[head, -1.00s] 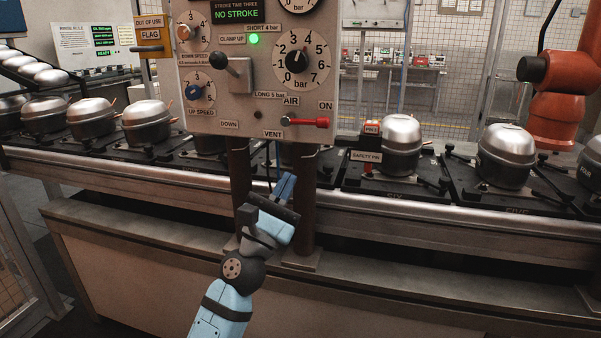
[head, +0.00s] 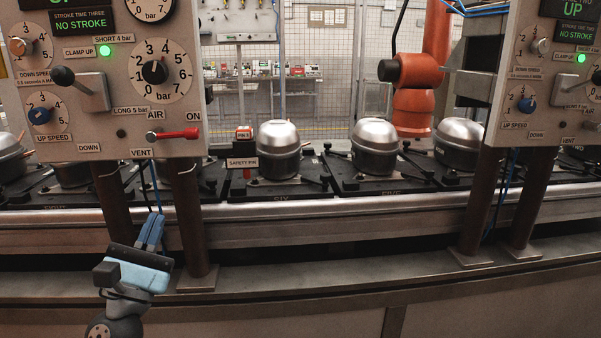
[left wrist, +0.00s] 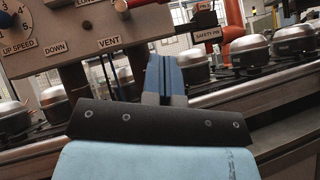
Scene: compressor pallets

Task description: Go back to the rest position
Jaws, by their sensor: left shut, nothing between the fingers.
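My left gripper (head: 151,232) is at the lower left of the head view, in front of the left control panel's posts. Its blue fingers are together with nothing between them, and they point up toward the panel's underside. It also shows in the left wrist view (left wrist: 165,78), with its fingers below the panel and clear of the line. My right gripper is not in view.
The left control panel (head: 115,125) with a red air lever (head: 178,134) hangs above my gripper. A second panel (head: 545,90) stands at the right. Compressors (head: 279,150) sit on black pallets along the rail (head: 330,228). An orange robot arm (head: 415,75) stands behind.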

